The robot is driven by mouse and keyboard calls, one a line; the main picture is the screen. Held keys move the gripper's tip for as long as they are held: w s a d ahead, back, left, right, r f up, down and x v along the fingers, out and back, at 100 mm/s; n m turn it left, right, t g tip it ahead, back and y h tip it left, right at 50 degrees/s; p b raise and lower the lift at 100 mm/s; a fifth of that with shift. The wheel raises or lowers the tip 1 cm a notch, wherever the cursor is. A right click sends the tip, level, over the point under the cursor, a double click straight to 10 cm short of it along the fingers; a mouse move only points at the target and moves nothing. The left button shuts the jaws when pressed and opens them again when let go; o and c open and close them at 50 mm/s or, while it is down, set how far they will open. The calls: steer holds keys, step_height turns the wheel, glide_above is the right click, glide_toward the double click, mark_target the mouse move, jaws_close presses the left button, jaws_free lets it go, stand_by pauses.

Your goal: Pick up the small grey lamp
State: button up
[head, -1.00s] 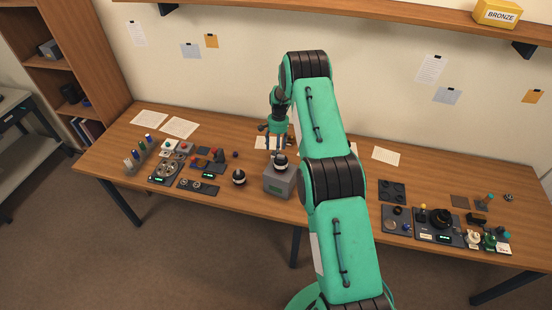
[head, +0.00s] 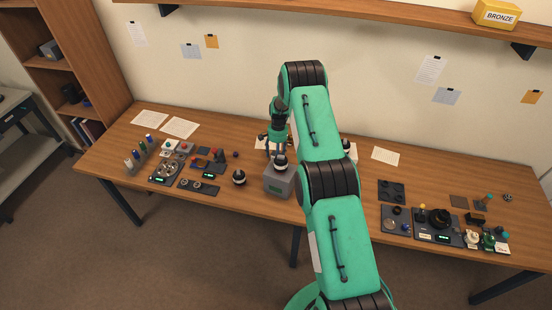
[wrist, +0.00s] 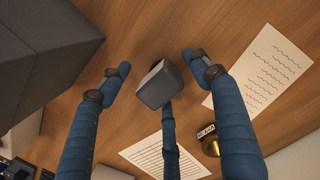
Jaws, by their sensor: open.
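A small grey block-shaped thing with rounded edges, which I take for the small grey lamp (wrist: 161,88), shows in the middle of the wrist view, over the wooden table. My gripper (wrist: 157,66) is open, with one blue finger to its left, one to its right and a third below it. The left and right fingers stand apart from it; I cannot tell whether the third touches it. In the head view my gripper (head: 273,146) is low over the table, behind a grey box. I cannot make out the lamp there; it seems hidden.
The grey box (head: 278,184), with a dark and white round thing on top, stands close in front of my gripper. It fills the upper left of the wrist view (wrist: 45,55). Papers (wrist: 262,70) and a brass thing (wrist: 211,146) lie nearby. Small devices crowd both table ends.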

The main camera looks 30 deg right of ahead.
stand_by(0.4)
steer(key=c, duration=1.6)
steer(key=shift+r, duration=0.1)
steer(key=shift+r+b, duration=0.45)
steer(key=shift+r, duration=4.5)
